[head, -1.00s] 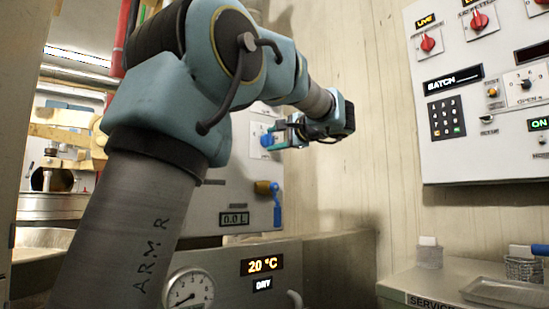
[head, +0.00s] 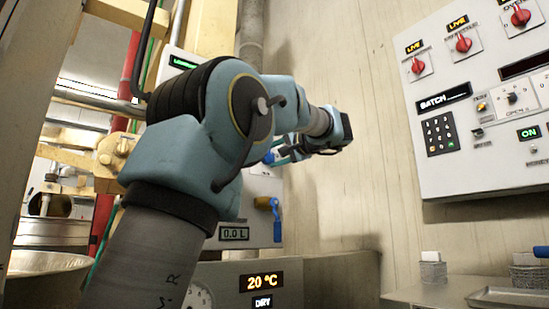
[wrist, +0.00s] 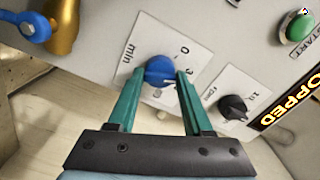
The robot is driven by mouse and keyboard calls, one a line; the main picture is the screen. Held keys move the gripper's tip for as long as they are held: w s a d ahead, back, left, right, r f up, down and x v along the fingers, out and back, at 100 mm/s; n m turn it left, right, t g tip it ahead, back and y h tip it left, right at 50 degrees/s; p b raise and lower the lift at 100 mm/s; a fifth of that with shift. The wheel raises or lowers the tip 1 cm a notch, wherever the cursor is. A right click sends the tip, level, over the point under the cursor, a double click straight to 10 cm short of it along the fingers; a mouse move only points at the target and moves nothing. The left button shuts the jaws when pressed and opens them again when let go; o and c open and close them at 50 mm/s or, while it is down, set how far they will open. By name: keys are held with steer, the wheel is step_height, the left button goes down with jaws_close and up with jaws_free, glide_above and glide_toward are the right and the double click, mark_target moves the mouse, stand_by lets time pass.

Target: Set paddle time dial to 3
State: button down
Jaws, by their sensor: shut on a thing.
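The blue dial (wrist: 160,71) sits on a white scale plate marked "min" (wrist: 128,50), with a 0 and what looks like a 3 legible; other marks are hidden by the fingers. My gripper (wrist: 160,75) has its two teal fingers on either side of the dial, shut on it. Which mark the dial points to cannot be told. In the head view, my gripper (head: 282,152) reaches the panel from the right, with a bit of blue dial (head: 268,158) showing beside the fingers.
A black knob (wrist: 233,106) on its own plate is close to the right finger. A green button (wrist: 299,27) and a lit display (wrist: 300,105) lie further right. A blue-handled brass valve (head: 268,204) is below my gripper. A large control panel (head: 480,150) hangs on the right wall.

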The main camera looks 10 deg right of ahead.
steer(key=shift+f, duration=0.1)
steer(key=shift+c, duration=1.6)
jaws_free()
steer(key=v, duration=1)
steer(key=shift+s+d, duration=0.2)
steer(key=shift+s, duration=0.1)
